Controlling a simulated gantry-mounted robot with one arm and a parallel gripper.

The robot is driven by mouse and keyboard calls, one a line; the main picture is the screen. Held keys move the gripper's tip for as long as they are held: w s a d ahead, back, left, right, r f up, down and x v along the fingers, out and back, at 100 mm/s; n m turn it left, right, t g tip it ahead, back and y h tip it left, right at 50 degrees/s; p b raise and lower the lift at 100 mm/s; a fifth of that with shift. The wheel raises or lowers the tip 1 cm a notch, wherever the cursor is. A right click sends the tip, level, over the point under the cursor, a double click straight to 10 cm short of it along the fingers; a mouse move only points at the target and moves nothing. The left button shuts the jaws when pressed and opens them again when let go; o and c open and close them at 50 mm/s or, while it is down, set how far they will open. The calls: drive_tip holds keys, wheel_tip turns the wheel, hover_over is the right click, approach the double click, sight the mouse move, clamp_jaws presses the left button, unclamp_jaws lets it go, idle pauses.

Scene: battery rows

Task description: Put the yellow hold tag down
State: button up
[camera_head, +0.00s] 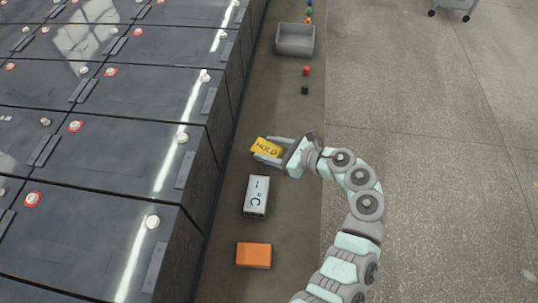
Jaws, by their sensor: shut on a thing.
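The yellow hold tag (266,147) shows "HOLD" in dark letters, near the middle of the view. My gripper (269,150) reaches in from the right and is shut on the tag. The tag is over the brown strip beside the battery row. I cannot tell whether the tag touches the surface below it. Part of the tag is hidden by the gripper fingers.
A grey meter marked "°C" (257,196) and an orange block (254,255) lie nearer on the brown strip (228,225). A grey bin (295,40), a red piece (306,70) and a black piece (304,90) are farther away. Large dark batteries (95,240) line the left.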

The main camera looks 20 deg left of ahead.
drive_tip(key=shift+f+b, duration=0.3)
drive_tip(key=shift+f, duration=1.3)
drive_tip(key=shift+f, duration=0.2)
drive_tip(key=o, duration=1.4)
drive_tip(key=shift+r, duration=0.1)
drive_tip(key=shift+r, duration=0.25)
drive_tip(key=p+v, duration=0.1)
drive_tip(key=v, duration=1.1)
drive_tip(key=shift+d+f+p, duration=0.1)
drive_tip(key=shift+f+p, duration=0.05)
drive_tip(key=shift+p, duration=0.2)
drive_tip(key=shift+o, duration=0.7)
